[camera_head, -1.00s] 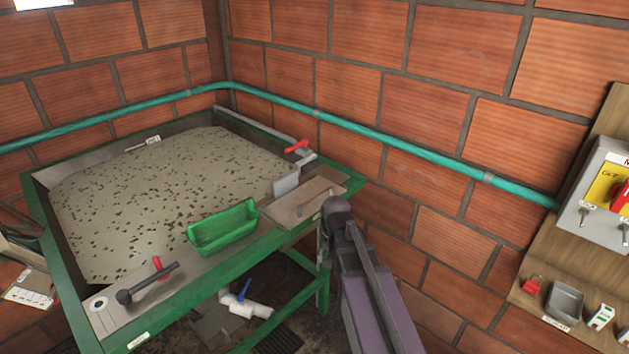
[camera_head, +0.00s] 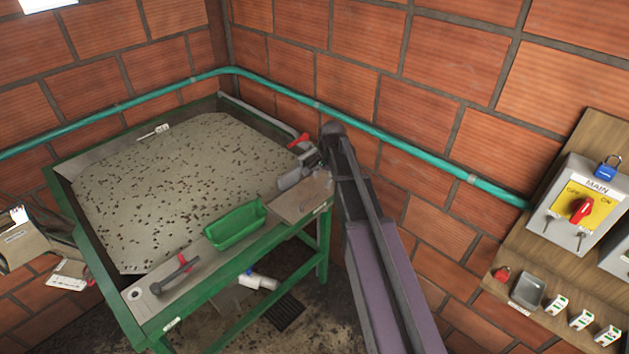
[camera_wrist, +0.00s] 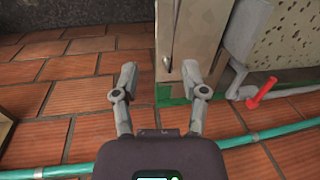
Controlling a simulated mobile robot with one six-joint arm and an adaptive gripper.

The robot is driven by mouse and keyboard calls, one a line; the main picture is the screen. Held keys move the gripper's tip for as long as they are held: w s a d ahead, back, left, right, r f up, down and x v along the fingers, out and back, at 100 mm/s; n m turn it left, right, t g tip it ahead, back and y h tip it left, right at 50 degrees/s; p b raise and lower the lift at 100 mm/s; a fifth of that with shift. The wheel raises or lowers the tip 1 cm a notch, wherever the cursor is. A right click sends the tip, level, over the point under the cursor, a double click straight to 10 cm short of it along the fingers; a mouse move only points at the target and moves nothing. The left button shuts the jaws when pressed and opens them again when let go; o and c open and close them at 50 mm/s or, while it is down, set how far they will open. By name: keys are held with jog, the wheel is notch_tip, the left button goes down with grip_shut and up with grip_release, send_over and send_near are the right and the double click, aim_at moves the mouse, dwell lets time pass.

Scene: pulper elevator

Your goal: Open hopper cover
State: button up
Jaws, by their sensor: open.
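The hopper cover (camera_head: 300,205) is a flat beige panel at the right front corner of the green-framed hopper table. It lies flat, and my arm hides part of its right side. It looks to be the beige panel (camera_wrist: 205,28) at the top of the wrist view, with a grey upright bar along its left edge. My gripper (camera_wrist: 159,76) is open and empty. One finger is left of that bar and the other is in front of the panel. I cannot tell whether either finger touches it. In the head view my gripper is above the cover's back edge, partly hidden by my arm.
A red valve handle (camera_wrist: 262,93) is close to the right of my gripper. A teal pipe (camera_head: 400,140) runs along the brick wall behind. A green trough (camera_head: 236,224) sits on the table left of the cover. A MAIN switch box (camera_head: 577,208) is mounted at right.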

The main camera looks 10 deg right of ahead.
aim_at(315, 193)
jog(key=shift+w+d+r+m+p, duration=0.1)
jog(key=shift+w+r+m+p, duration=0.15)
jog(key=shift+w+r+p, duration=0.45)
jog(key=shift+w+r+m+p, duration=0.25)
jog(key=shift+w+r, duration=0.25)
jog(key=shift+r, duration=0.35)
jog(key=shift+f, duration=0.25)
jog(key=f+b, duration=0.4)
jog(key=w+a+f+b, duration=0.1)
jog(key=f+b, duration=0.3)
jog(key=b, duration=0.1)
jog(key=w+f+b, duration=0.1)
jog(key=f+b, duration=0.3)
jog(key=f, duration=0.1)
jog(key=shift+a+b, duration=0.25)
jog(key=shift+b, duration=0.05)
jog(key=shift+f, duration=0.1)
